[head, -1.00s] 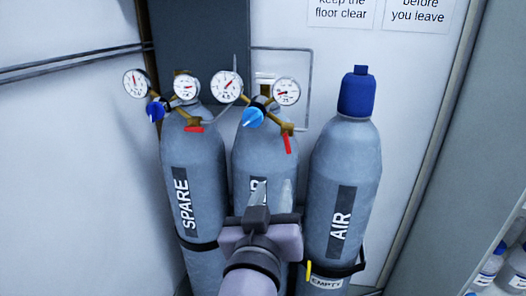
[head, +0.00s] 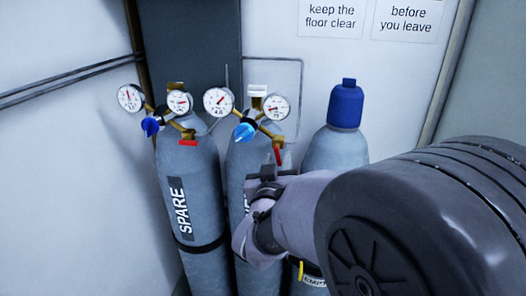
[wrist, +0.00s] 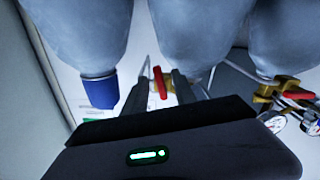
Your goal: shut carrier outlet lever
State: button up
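The red outlet lever (head: 278,154) hangs down steeply from the brass regulator (head: 262,133) of the middle grey cylinder (head: 240,165). My gripper (head: 276,164) is raised just below this lever in the head view, partly hidden by my own arm. In the wrist view the gripper (wrist: 160,84) has its two dark fingers apart, with the red lever (wrist: 160,82) showing between their tips. I cannot tell whether a finger touches it. The middle cylinder's label is mostly hidden by my arm.
The SPARE cylinder (head: 188,195) stands at left with its own red lever (head: 187,143) lying roughly level. The blue-capped cylinder (head: 335,148) stands at right, partly behind my arm. Gauges (head: 219,101) crowd the regulators. A wall (head: 75,170) is at far left.

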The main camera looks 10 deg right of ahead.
grip_shut()
jog(key=m+b, duration=0.1)
jog(key=b, duration=0.1)
jog(key=m+b, duration=0.2)
jog(key=b, duration=0.1)
jog(key=shift+a+f, duration=0.1)
jog(key=shift+a, duration=0.2)
grip_release()
